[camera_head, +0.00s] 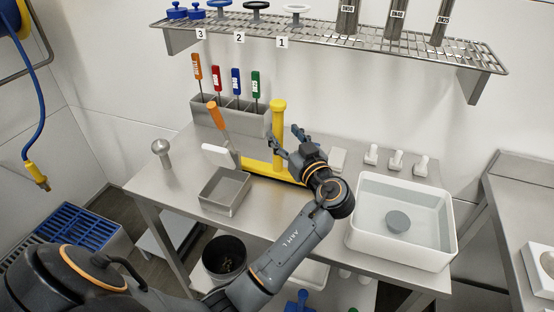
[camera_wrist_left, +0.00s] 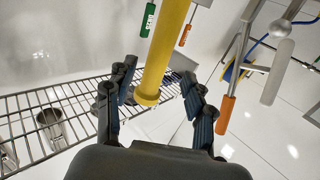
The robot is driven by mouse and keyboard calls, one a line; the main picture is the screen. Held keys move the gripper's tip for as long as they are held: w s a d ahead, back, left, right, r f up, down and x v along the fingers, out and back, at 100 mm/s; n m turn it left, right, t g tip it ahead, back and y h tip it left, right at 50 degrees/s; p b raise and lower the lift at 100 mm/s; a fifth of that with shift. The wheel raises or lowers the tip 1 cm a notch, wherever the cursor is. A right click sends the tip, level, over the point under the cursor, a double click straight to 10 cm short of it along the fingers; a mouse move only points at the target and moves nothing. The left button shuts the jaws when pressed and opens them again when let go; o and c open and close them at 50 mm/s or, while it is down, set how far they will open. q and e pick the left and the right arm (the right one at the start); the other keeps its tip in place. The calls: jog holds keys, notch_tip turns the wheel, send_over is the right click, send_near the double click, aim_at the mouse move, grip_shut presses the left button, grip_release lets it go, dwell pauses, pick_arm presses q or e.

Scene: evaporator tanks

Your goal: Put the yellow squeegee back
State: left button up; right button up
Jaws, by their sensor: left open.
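The yellow squeegee (camera_head: 278,120) stands on the steel table, its handle upright with a knobbed top and its wide yellow foot (camera_head: 268,169) on the tabletop. My left gripper (camera_head: 284,138) is open beside the handle, on its right in the head view. In the left wrist view, the yellow handle (camera_wrist_left: 165,50) shows between the two open fingers (camera_wrist_left: 158,78), its rounded end towards the palm. No finger is seen closed on it. My left wrist hides part of the foot's right end. My right gripper is not in view.
An orange-handled tool with a white block (camera_head: 216,155) leans left of the squeegee. A grey tray (camera_head: 224,208) lies in front. A rack (camera_head: 204,112) of several coloured tools stands behind. A wire shelf (camera_head: 330,40) hangs above; a white basin (camera_head: 440,255) sits right.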

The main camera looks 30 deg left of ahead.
aim_at(280, 127)
pick_arm(q)
jog(key=shift+w+a+r+p, duration=0.25)
jog(key=shift+a+p, duration=0.1)
jog(key=shift+p, duration=0.05)
jog(key=p+x, duration=0.2)
jog(key=x, duration=0.2)
jog(key=shift+w+a+f, duration=0.15)
jog(key=shift+w+a, duration=0.1)
jog(key=shift+d, duration=0.15)
grip_shut()
